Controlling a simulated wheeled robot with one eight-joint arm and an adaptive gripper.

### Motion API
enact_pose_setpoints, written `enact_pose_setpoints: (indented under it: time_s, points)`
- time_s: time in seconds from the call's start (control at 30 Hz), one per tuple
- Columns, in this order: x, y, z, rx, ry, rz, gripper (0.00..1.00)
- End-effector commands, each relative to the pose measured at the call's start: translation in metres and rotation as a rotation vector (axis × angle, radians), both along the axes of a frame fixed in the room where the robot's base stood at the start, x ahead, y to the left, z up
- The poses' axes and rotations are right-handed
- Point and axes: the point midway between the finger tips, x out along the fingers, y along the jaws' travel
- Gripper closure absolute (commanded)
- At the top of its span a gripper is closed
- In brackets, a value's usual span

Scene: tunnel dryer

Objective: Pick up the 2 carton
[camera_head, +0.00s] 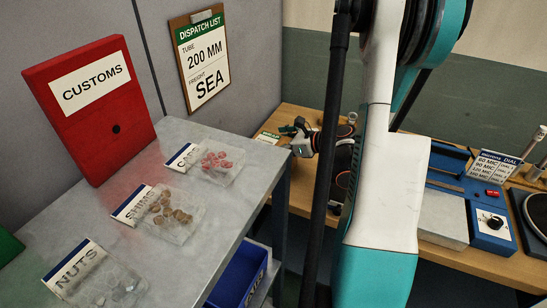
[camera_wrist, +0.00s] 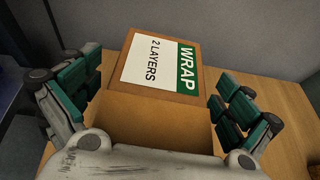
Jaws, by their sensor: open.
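A brown carton (camera_wrist: 150,122) stands on a wooden surface in the wrist view. It bears a white and green label (camera_wrist: 158,62) reading "WRAP 2 LAYERS" on its top. My gripper (camera_wrist: 158,92) is open, with one green-padded finger on the left of the carton and one on the right. Gaps show between the fingers and the carton sides, so it is not gripped. The carton's lower near part is hidden by my gripper's body. I cannot make out the carton in the head view, where my arm covers much of the middle.
A wooden bench (camera_head: 462,258) behind carries a blue device (camera_head: 490,230). Bare wood (camera_wrist: 285,100) lies right of the carton.

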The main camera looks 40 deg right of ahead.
Motion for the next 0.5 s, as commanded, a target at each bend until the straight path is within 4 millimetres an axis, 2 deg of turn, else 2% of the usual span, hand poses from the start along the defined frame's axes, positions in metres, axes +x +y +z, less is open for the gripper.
enact_pose_setpoints:
  time_s: [0.23,0.5]
  points:
    - [0.0011,0.0002,0.0001,0.0,0.0,0.0,0.04]
    - [0.001,0.0002,-0.0002,0.0,0.0,0.0,0.65]
